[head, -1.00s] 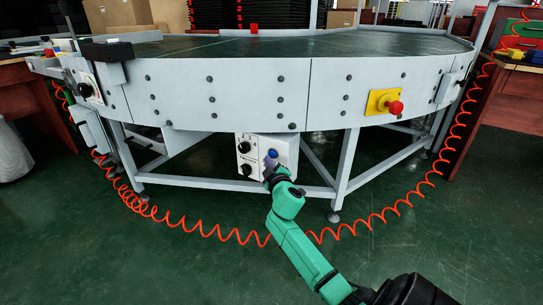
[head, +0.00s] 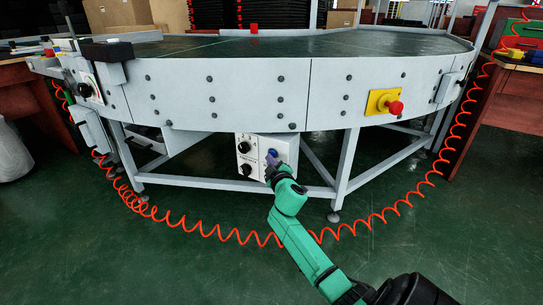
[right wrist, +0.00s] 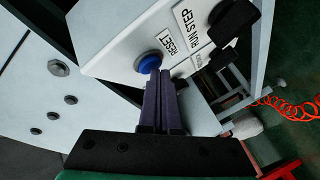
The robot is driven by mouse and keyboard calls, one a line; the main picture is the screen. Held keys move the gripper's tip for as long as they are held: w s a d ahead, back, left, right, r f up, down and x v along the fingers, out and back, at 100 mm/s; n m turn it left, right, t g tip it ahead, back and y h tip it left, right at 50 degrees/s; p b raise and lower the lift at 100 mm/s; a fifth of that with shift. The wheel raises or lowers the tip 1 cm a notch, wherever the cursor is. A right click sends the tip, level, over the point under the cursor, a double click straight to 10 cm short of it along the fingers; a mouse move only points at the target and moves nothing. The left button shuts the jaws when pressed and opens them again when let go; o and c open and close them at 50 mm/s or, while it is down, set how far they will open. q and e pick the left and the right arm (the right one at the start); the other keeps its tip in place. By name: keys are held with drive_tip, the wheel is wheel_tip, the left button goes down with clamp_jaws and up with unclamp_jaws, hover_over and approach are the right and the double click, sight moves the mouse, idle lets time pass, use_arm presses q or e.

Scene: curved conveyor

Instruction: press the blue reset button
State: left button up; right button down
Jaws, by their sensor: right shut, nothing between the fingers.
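The blue reset button (head: 272,152) sits on a white control box (head: 246,142) under the front of the curved conveyor. In the right wrist view the blue button (right wrist: 149,62) is beside a RESET label (right wrist: 171,42). My right gripper (head: 271,161) is shut and empty, its tips at the button. In the right wrist view the dark fingers of the right gripper (right wrist: 158,76) overlap the button's lower right edge. I cannot tell whether they touch it. My left gripper is not in view.
A red emergency stop on a yellow base (head: 384,102) is on the conveyor's front (head: 225,95). White frame legs (head: 346,165) and a coiled orange hose (head: 215,232) are near my arm.

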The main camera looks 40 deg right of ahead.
drive_tip(key=shift+d, duration=0.15)
idle(0.4)
drive_tip(key=shift+s+a, duration=0.2)
drive_tip(key=shift+a, duration=0.6)
drive_tip(key=a, duration=0.1)
drive_tip(key=s+a, duration=0.1)
drive_tip(key=a, duration=0.2)
drive_tip(key=shift+s+a, duration=0.25)
drive_tip(key=shift+a, duration=0.15)
idle(0.3)
